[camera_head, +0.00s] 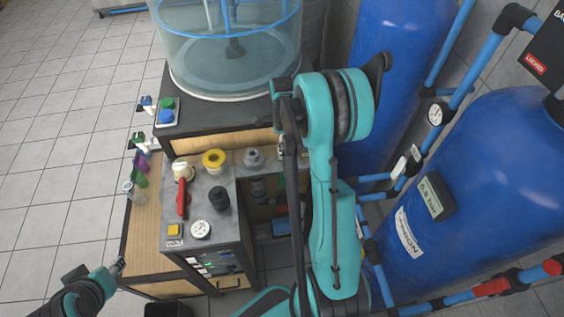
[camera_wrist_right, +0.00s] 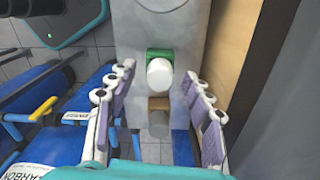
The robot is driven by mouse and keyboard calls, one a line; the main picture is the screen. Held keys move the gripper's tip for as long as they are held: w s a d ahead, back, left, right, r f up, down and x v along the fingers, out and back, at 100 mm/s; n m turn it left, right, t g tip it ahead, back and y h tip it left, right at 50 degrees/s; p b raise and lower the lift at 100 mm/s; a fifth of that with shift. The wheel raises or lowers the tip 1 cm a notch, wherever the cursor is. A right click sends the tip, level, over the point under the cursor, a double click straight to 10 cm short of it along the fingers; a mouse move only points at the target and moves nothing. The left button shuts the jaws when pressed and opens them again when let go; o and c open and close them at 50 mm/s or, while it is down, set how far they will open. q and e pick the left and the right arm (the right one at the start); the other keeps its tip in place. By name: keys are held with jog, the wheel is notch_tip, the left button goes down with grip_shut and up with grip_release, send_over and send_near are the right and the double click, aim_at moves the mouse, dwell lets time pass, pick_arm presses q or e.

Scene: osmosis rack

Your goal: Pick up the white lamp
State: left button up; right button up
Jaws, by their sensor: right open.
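A white, rounded lamp (camera_wrist_right: 159,72) with a green piece behind it sits on a grey panel (camera_wrist_right: 161,20) in the right wrist view. My right gripper (camera_wrist_right: 157,82) is open, with one finger on each side of the lamp and visible gaps between. In the head view my right gripper (camera_head: 288,135) hangs over the rack's front edge, and I cannot make out the lamp there.
The rack top (camera_head: 212,184) holds a red-handled valve (camera_head: 182,197), a yellow ring (camera_head: 214,159) and a white gauge (camera_head: 200,229). A clear tank (camera_head: 225,50) stands behind. Blue tanks (camera_head: 480,190) and pipes fill the right. Tiled floor (camera_head: 60,120) at left is clear.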

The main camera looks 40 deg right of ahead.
jog(key=c, duration=0.9)
jog(key=shift+c, duration=0.2)
jog(key=shift+r, duration=0.1)
pick_arm(q)
notch_tip(320, 180, up, 5)
jog(key=p, duration=0.4)
jog(key=shift+f+p, duration=0.15)
jog(key=shift+p, duration=0.15)
pick_arm(e)
notch_tip(320, 180, up, 28)
